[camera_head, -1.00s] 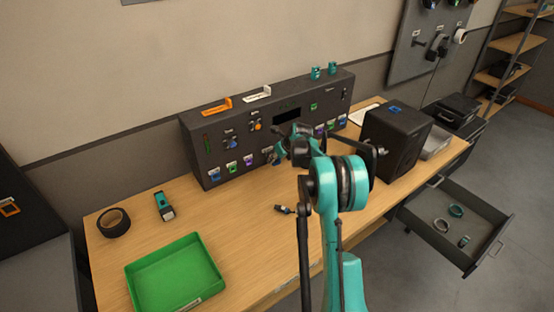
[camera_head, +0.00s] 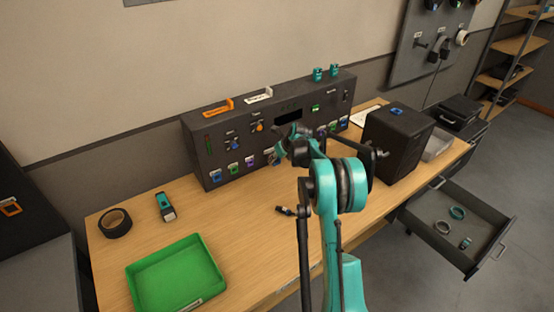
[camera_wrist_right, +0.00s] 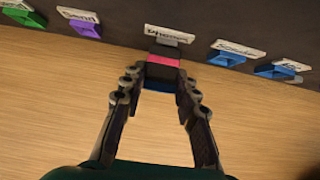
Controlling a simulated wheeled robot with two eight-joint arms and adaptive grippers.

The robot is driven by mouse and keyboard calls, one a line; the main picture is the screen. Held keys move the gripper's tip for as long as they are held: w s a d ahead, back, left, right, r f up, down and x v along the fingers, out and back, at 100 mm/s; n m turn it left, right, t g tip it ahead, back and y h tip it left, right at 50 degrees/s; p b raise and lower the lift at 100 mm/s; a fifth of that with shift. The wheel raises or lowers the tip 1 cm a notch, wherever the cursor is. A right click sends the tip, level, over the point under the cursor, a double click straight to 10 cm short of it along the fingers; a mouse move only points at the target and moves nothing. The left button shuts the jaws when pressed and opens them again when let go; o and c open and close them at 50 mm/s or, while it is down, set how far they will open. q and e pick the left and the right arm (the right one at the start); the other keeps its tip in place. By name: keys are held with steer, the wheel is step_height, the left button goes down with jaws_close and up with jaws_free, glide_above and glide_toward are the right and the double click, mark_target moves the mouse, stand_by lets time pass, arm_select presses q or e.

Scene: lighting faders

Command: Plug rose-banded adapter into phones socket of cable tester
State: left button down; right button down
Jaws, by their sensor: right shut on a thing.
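The cable tester (camera_head: 215,160) is a long dark box at the back of the bench. In the right wrist view its phones label (camera_wrist_right: 166,35) is at top centre. My right gripper (camera_wrist_right: 160,83) is shut on the adapter (camera_wrist_right: 162,73), a dark block with a rose band and a blue near end. The adapter lines up under the phones label, its far end against or just short of the panel; I cannot tell whether it is inside the socket, which it hides. In the head view my arm mostly hides this spot. My left gripper is not in view.
Purple (camera_wrist_right: 88,28) and blue (camera_wrist_right: 228,58) sockets flank the phones position. A green tray (camera_head: 175,275), black tape roll (camera_head: 115,222) and teal device (camera_head: 165,206) lie left. A black box (camera_head: 395,145) stands right, near an open drawer (camera_head: 465,235). A small dark connector (camera_head: 285,211) lies on the bench.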

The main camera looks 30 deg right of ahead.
steer(key=shift+w+r, duration=0.1)
steer(key=shift+w, duration=0.15)
stand_by(1.0)
steer(key=c, duration=1.1)
jaws_free()
steer(key=shift+w, duration=0.1)
steer(key=shift+o, duration=0.2)
steer(key=v, duration=1.2)
steer(key=s+a+r+n, duration=0.5)
steer(key=s+a+n, duration=0.15)
steer(key=a, duration=0.25)
steer(key=s+a+r+n, duration=0.2)
steer(key=s+a+n, duration=0.7)
steer(key=a+n, duration=0.15)
steer(key=s+a+f+n, duration=0.3)
steer(key=s+a+n, duration=0.1)
steer(key=s+n, duration=0.5)
steer(key=s+a+f+n, duration=0.3)
steer(key=s+a+n, duration=0.1)
steer(key=s+n, duration=0.5)
steer(key=shift+s+f, duration=0.15)
steer(key=shift+s, duration=0.25)
